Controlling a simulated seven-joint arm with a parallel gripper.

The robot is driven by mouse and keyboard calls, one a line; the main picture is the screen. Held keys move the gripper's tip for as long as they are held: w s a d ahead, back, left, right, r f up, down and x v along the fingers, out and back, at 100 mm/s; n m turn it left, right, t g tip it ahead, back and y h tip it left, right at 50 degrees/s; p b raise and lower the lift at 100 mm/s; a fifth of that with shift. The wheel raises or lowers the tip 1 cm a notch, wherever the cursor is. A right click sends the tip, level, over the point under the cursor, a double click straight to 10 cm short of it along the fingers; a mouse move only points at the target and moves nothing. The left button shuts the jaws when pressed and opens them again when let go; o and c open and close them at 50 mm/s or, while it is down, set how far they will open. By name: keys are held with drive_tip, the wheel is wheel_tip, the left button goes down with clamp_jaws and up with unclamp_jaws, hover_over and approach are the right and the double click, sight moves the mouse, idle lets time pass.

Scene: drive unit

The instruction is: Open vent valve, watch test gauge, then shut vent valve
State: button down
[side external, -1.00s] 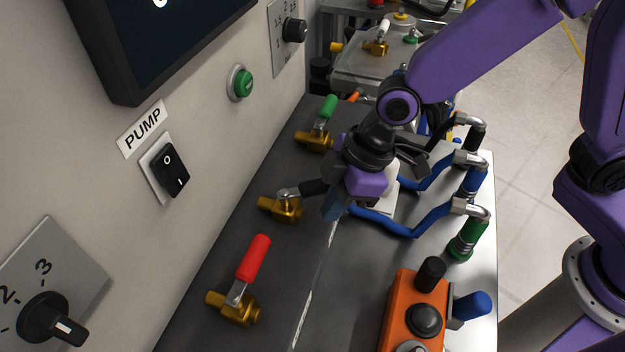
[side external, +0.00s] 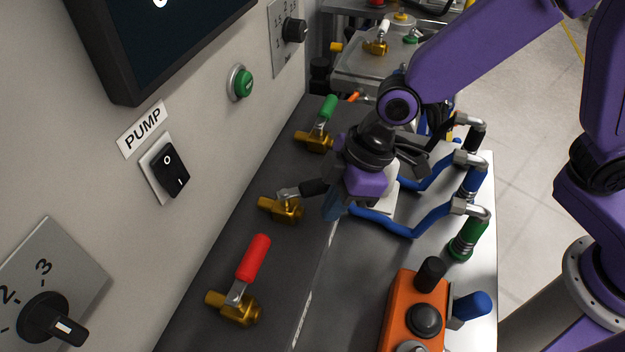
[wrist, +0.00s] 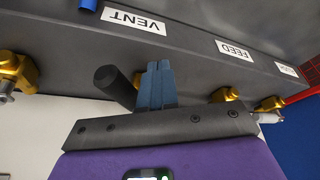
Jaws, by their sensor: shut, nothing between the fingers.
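The valve with the black handle (side external: 313,188) and brass body (side external: 281,209) is the middle of three on the dark bench. In the wrist view its black handle (wrist: 112,86) sticks out beside my fingers, near a white VENT label (wrist: 134,20). My gripper (side external: 334,208) is shut and empty, its blue fingers close beside the handle's end. In the wrist view the shut fingers (wrist: 156,84) are just right of the handle; I cannot tell whether they touch it. I cannot make out a test gauge in either view.
A red-handled valve (side external: 253,260) stands nearer, a green-handled valve (side external: 327,108) farther off. Blue hoses (side external: 400,222) and an orange box (side external: 404,310) lie to the right. The panel with the PUMP switch (side external: 169,170) rises on the left. A FEED label (wrist: 235,50) shows in the wrist view.

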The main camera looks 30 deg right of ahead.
drive_tip(key=shift+w, duration=0.1)
idle(0.3)
drive_tip(key=shift+w+d, duration=0.5)
drive_tip(key=shift+w, duration=0.1)
drive_tip(key=shift+w+d, duration=0.4)
drive_tip(key=shift+w, duration=0.35)
